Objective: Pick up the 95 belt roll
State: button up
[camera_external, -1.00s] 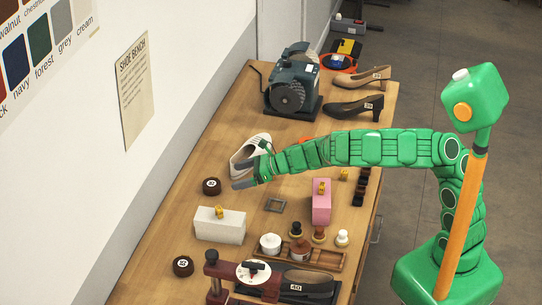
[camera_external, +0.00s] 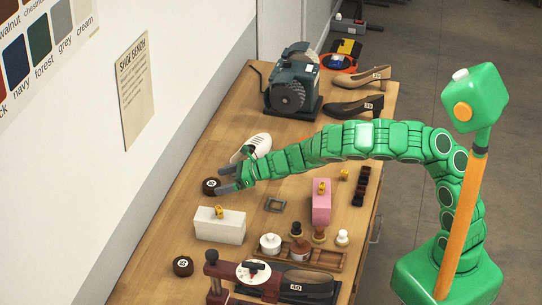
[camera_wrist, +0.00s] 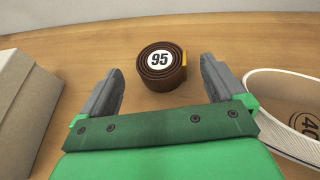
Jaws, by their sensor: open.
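The 95 belt roll (camera_wrist: 155,77) is a dark brown coiled belt with a white disc reading 95. In the wrist view it lies on the bench just beyond and between my fingertips, not touching them. In the external view a dark roll (camera_external: 209,185) lies at my gripper's tips, its label too small to read; it appears to be the same roll. My gripper (camera_wrist: 160,85) is open and empty, its grey fingers to either side of the near space before the roll. It also shows in the external view (camera_external: 222,180) low over the bench.
A white box (camera_external: 220,226) stands close on the near side and a white shoe (camera_external: 257,146) on the far side. Another dark roll (camera_external: 183,266) lies nearer the front. A pink box (camera_external: 321,205) stands to the right. The wall is close behind the roll.

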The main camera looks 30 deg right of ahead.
aim_at(214, 183)
jog(key=shift+a, duration=0.1)
jog(key=shift+x, duration=2.05)
jog(key=shift+w+a+f, duration=0.2)
jog(key=shift+w+a, duration=0.15)
jog(key=shift+a, duration=0.05)
jog(key=c, duration=1.1)
